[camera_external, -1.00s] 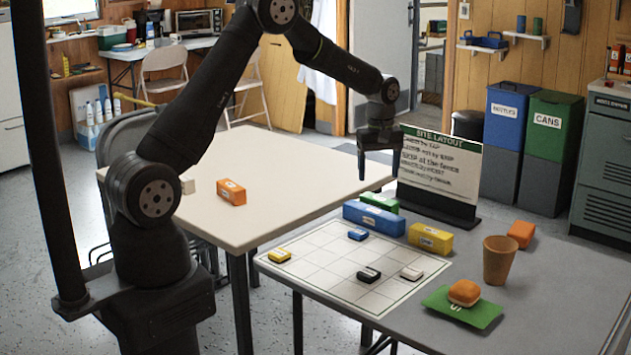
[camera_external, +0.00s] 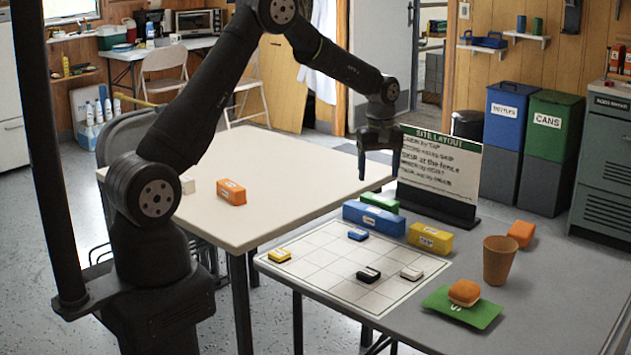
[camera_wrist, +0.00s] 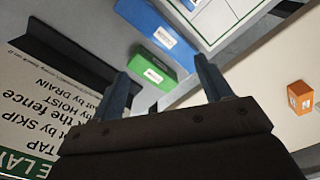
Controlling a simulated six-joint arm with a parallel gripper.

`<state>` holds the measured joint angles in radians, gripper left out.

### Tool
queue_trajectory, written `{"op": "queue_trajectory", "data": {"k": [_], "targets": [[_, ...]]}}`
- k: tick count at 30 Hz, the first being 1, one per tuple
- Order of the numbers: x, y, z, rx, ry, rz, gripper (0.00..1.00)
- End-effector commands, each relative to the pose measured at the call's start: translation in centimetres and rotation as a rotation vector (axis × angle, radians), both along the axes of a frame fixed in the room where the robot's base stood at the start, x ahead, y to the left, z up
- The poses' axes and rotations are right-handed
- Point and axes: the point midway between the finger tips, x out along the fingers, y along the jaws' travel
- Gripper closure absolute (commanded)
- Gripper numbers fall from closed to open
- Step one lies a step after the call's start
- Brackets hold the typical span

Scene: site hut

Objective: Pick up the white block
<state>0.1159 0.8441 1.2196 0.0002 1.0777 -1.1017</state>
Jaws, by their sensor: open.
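A flat white piece with a dark base (camera_external: 411,273) lies on the white grid sheet (camera_external: 320,262) on the grey table. My gripper (camera_external: 377,168) hangs in the air in front of the sign, pointing down, with nothing in it. In the wrist view its two fingers (camera_wrist: 163,72) stand apart, with a green block (camera_wrist: 152,72) beyond them. I cannot make out either white item in the wrist view.
An orange block (camera_external: 231,191) stands on the cream table. Blue (camera_external: 374,218), green (camera_external: 380,202) and yellow (camera_external: 430,238) blocks stand beside the grid sheet. The sign (camera_external: 440,170) is close to my gripper. A brown cup (camera_external: 499,260) stands at the right.

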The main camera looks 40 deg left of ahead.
Motion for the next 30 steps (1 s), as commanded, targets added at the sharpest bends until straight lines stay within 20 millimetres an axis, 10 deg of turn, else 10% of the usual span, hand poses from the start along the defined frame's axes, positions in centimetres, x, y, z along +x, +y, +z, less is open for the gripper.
{"op": "queue_trajectory", "data": {"k": [10, 14, 23, 30], "targets": [[0.0, 0.3, 0.0, 0.0, 0.0, 0.003, 0.38], [0.4, 3.5, 0.3, -0.001, -0.001, 0.035, 0.38], [-0.9, 21.2, 1.7, 0.0, -0.001, 0.198, 0.38], [-5.9, 35.5, 2.9, 0.001, -0.001, 0.335, 0.38]]}}
